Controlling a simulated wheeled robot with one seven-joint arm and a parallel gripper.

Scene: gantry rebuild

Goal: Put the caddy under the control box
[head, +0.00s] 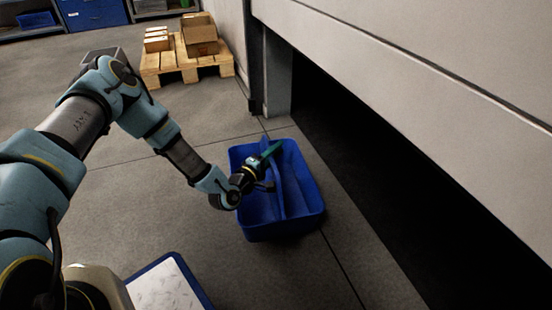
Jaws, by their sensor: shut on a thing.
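The blue caddy (312,202) is an open tray with a tall middle divider, seen from above near the centre of the head view. My gripper (266,184) reaches into it from the left and is shut at the divider, its fingers partly hidden. A thin green piece (271,149) shows just beyond the gripper; I cannot tell whether it belongs to the caddy's load. The caddy is upright, at or close above the floor; I cannot tell if it touches. I cannot make out a control box for certain.
A large grey panel (400,70) overhangs a dark opening (390,160) right of the caddy. A post (277,75) stands behind. A wooden pallet (187,65) with cardboard boxes (200,35) is at the back.

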